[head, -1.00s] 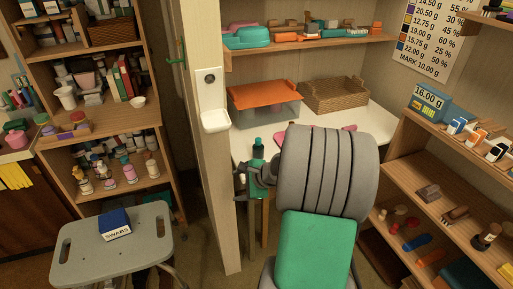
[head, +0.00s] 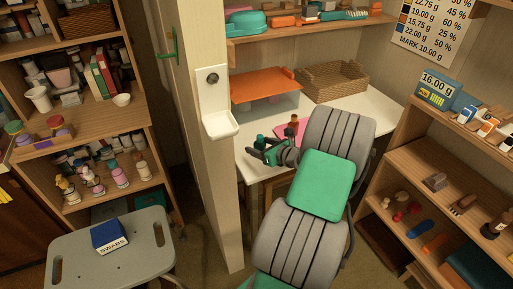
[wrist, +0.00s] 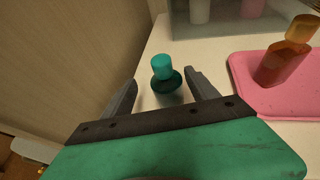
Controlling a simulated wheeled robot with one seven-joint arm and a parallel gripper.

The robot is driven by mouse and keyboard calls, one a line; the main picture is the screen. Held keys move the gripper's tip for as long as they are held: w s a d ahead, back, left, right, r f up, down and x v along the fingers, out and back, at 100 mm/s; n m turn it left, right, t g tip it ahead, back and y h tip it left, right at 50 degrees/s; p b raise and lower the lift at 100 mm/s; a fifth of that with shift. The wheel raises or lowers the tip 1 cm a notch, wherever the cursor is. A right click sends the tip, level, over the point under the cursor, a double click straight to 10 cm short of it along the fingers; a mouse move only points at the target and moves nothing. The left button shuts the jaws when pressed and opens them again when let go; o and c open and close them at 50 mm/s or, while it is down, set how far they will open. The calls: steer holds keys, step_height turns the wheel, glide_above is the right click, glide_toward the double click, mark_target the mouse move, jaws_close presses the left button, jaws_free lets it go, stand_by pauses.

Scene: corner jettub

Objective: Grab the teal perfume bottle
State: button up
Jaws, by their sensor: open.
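The teal perfume bottle (wrist: 164,71) stands on the white tabletop in the wrist view, with a teal cap over a darker, rounded body. My gripper (wrist: 162,84) is open, with one dark finger on each side of the bottle in the picture. I see gaps between the bottle and both fingers. I cannot tell how far the fingertips reach around it in depth. In the head view the bottle (head: 260,141) shows as a small teal shape by my gripper (head: 256,150), which partly hides its lower part.
A pink tray (wrist: 250,92) with an amber-red bottle (wrist: 281,64) lies right of my gripper. A clear bin (head: 270,107) with an orange lid stands behind, beside a wicker basket (head: 333,80). A pale wall post with a white dispenser (head: 220,122) stands close on the left.

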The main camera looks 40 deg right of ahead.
mark_target(256, 143)
steer(key=w, duration=0.1)
steer(key=w+d+f, duration=0.1)
steer(key=w+f, duration=0.1)
steer(key=w, duration=0.1)
steer(key=shift+d+f, duration=0.1)
steer(key=shift+d, duration=0.1)
steer(key=shift+c, duration=0.6)
jaws_close()
